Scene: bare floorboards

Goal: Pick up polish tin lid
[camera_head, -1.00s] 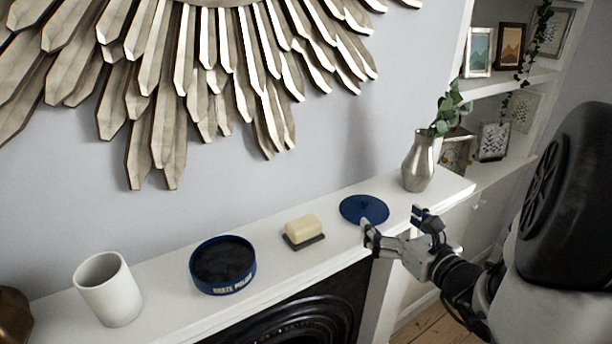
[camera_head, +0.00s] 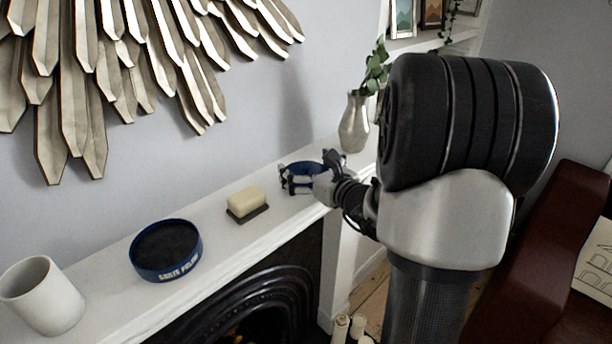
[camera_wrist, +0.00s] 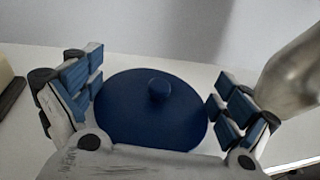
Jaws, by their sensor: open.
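The polish tin lid is a flat blue disc with a small knob on top, lying on the white mantel shelf. In the wrist view the lid (camera_wrist: 150,112) lies between the open fingers of my gripper (camera_wrist: 158,92), with one finger on each side. In the head view the lid (camera_head: 305,168) is partly hidden by my gripper (camera_head: 308,176), which reaches in from the right. The open polish tin (camera_head: 166,250), blue with a dark inside and white lettering, stands further left on the shelf.
A soap bar (camera_head: 246,202) on a dark dish lies left of the lid. A metal vase (camera_head: 354,122) with leaves stands close on its right. A white cup (camera_head: 42,296) is at the shelf's left end. The wall (camera_head: 235,140) rises behind the shelf (camera_head: 222,243).

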